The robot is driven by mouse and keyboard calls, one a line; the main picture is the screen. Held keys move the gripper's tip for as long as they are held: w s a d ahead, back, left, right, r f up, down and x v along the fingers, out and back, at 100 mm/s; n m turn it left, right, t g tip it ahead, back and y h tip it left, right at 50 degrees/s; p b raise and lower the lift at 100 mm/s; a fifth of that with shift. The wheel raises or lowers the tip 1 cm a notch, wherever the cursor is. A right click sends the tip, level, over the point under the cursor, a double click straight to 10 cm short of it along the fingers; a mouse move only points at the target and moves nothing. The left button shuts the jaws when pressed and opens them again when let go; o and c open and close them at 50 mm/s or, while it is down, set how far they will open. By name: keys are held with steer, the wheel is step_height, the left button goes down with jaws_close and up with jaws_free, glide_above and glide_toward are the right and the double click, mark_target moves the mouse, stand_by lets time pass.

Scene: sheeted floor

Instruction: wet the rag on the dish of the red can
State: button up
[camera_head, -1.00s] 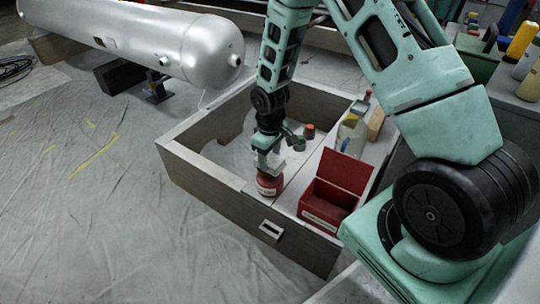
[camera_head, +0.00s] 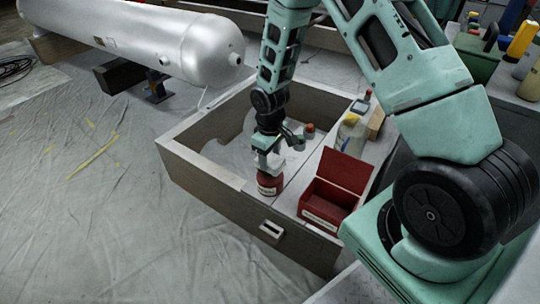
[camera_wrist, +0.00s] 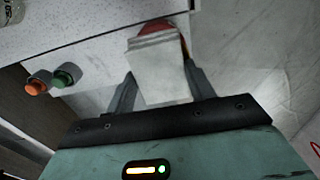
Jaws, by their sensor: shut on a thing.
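The red can (camera_head: 270,186), with a pale label, stands upright at the near side of the wooden drawer, left of the red box. My gripper (camera_head: 268,158) is directly above it, pointing down, shut on a pale grey folded rag (camera_head: 275,166). In the wrist view the rag (camera_wrist: 158,70) sits between the two dark fingers and covers most of the red can, whose red edge (camera_wrist: 139,29) shows behind it. The rag is at the can's top; the dish is hidden, so I cannot tell whether they touch.
An open red box (camera_head: 322,205) stands just right of the can. A yellow-capped bottle (camera_head: 350,135) and small orange- and green-capped items are farther back. The drawer's front wall (camera_head: 225,203) is near.

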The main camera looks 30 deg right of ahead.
steer(key=shift+f+b, duration=0.4)
steer(key=shift+f, duration=0.5)
stand_by(0.7)
stand_by(0.5)
step_height(320, 180, up, 7)
steer(key=p, duration=0.6)
steer(key=shift+r+p, duration=0.1)
steer(key=shift+p, duration=0.3)
step_height(320, 180, up, 11)
steer(key=s+a+m+p, duration=0.1)
steer(key=s+m, duration=0.1)
steer(key=m, duration=0.2)
step_height(320, 180, up, 17)
steer(key=p, duration=2.7)
glide_above(270, 159)
steer(key=s+a, duration=0.1)
steer(key=s, duration=0.3)
steer(key=shift+s, duration=0.2)
